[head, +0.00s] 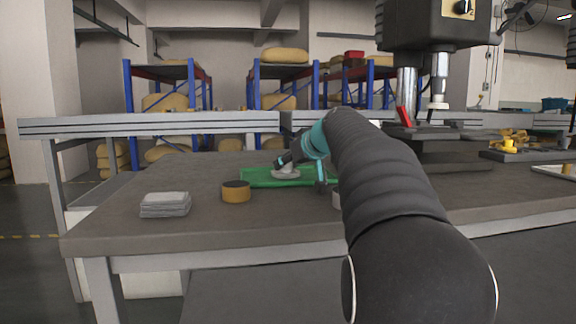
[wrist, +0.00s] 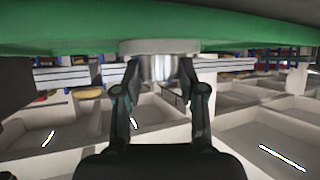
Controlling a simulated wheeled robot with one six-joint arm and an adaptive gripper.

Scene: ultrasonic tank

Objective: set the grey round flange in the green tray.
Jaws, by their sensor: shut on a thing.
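The grey round flange (head: 286,174) has a wide disc and a narrower hub. My gripper (head: 285,161) is shut on the hub. In the wrist view the flange's hub (wrist: 160,70) sits between the two fingertips of my gripper (wrist: 161,74), and its disc is against or very near the green surface. The green tray (head: 256,182) lies on the table, and the flange is over its middle-left part in the head view. The tray also fills the top of the wrist view (wrist: 60,37). I cannot tell whether the disc touches the tray floor. My arm hides the tray's right end.
A tan cylinder with a dark top (head: 236,193) stands left of the tray. A stack of grey plates (head: 165,205) lies near the table's front left. A pale object (head: 337,199) is partly hidden by my arm. A drill press (head: 430,100) stands at the right.

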